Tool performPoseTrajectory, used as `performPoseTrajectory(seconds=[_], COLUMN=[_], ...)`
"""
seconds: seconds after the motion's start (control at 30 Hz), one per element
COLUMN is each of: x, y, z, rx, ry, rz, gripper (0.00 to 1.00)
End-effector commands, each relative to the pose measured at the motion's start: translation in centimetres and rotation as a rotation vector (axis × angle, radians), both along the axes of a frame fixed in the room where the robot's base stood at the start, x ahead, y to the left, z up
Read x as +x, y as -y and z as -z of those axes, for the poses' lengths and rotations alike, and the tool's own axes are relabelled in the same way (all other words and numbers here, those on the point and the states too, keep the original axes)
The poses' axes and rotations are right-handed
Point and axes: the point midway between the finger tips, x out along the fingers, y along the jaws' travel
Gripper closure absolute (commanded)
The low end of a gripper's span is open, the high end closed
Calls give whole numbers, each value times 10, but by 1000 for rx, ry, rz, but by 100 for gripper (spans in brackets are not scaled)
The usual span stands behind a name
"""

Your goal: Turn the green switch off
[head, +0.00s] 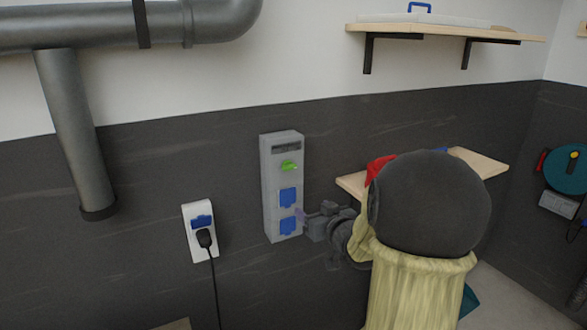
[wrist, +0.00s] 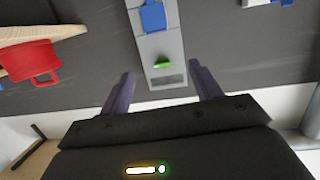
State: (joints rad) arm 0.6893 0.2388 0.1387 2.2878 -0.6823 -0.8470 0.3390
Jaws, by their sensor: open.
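The green switch (head: 289,166) sits near the top of a tall grey wall box (head: 269,190), below a dark slot and above two blue socket covers. It also shows in the wrist view (wrist: 162,64), where the scene looks upside down. My gripper (head: 301,216) is in front of the box, lower than the switch in the head view, beside the lower blue cover. In the wrist view my gripper (wrist: 163,80) is open and empty, its purple fingers spread to either side of the box. I cannot tell any contact. The switch's exact position is too small to read.
A white socket (head: 192,240) with a black plug and cable is left of the box. A wooden shelf (head: 485,163) is at the right, with a red pot (wrist: 32,62). A higher shelf (head: 450,32) and a grey pipe (head: 75,130) are on the wall.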

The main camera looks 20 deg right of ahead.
Motion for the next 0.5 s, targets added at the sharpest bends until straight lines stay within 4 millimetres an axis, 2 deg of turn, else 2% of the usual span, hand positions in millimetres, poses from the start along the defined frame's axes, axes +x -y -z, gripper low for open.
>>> performPoseTrajectory(seconds=[0.03, 0.2, 0.5], x=[-1, -4, -4], y=[12, 25, 25], z=[-11, -34, -37], rx=[5, 13, 14], ry=[58, 177, 191], rz=[-14, -70, -79], gripper=[36, 36, 36])
